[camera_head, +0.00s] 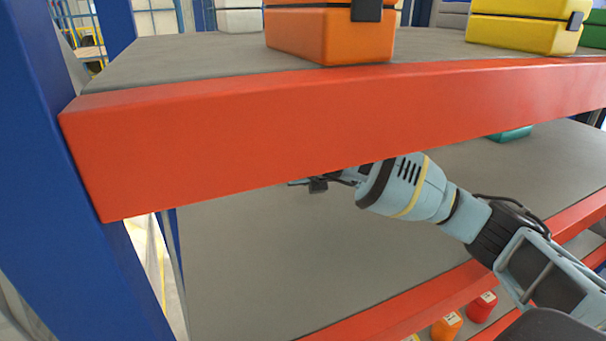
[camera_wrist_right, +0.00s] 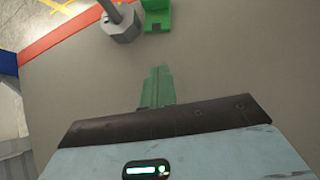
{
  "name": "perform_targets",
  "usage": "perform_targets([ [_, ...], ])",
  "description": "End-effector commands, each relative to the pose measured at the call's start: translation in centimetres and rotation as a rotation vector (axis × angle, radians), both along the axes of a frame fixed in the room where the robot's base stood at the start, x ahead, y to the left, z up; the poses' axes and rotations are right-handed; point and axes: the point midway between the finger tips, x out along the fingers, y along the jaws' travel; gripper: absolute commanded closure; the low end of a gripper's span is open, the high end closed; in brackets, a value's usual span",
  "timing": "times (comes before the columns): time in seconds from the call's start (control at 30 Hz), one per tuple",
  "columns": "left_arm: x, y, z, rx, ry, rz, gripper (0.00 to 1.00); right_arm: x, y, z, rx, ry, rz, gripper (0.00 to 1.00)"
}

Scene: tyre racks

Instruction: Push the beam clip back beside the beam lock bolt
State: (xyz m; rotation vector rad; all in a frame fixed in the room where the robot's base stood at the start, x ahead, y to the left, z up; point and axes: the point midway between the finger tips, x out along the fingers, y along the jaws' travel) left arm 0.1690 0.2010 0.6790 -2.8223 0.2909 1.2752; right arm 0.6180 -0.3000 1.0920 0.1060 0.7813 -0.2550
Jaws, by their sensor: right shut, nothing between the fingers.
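In the right wrist view, the beam clip (camera_wrist_right: 157,16) is a small bright green bracket at the top edge. The beam lock bolt (camera_wrist_right: 119,25) is a grey hexagonal head with a rod, just left of the clip. My right gripper (camera_wrist_right: 157,72) is shut and empty; its narrow greenish fingers point toward the clip, with a gap between. In the head view, my right gripper (camera_head: 304,183) reaches under the red beam (camera_head: 300,120) from the right, partly hidden by it. Clip and bolt do not show in the head view. My left gripper is out of view.
A blue upright (camera_head: 70,200) stands at the left end of the beam. Orange (camera_head: 330,35) and yellow (camera_head: 525,28) cases sit on the upper shelf. The grey lower shelf (camera_head: 260,265) is largely clear below my right arm. Orange and red items (camera_head: 447,325) show lower down.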

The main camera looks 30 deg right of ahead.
Motion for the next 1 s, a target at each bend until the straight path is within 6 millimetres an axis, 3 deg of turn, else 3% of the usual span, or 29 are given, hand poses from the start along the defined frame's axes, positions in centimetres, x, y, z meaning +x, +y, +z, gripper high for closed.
perform_targets([
  [0.17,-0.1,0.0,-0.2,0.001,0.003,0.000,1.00,2.3,-0.7,-2.6,0.000,0.003,-0.002,1.00],
  [0.5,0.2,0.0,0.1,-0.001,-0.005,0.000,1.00,5.5,-1.5,-2.2,0.000,-0.001,-0.001,1.00],
  [1.0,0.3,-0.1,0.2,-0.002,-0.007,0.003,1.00,6.1,-1.7,-2.3,-0.001,-0.002,0.001,1.00],
])
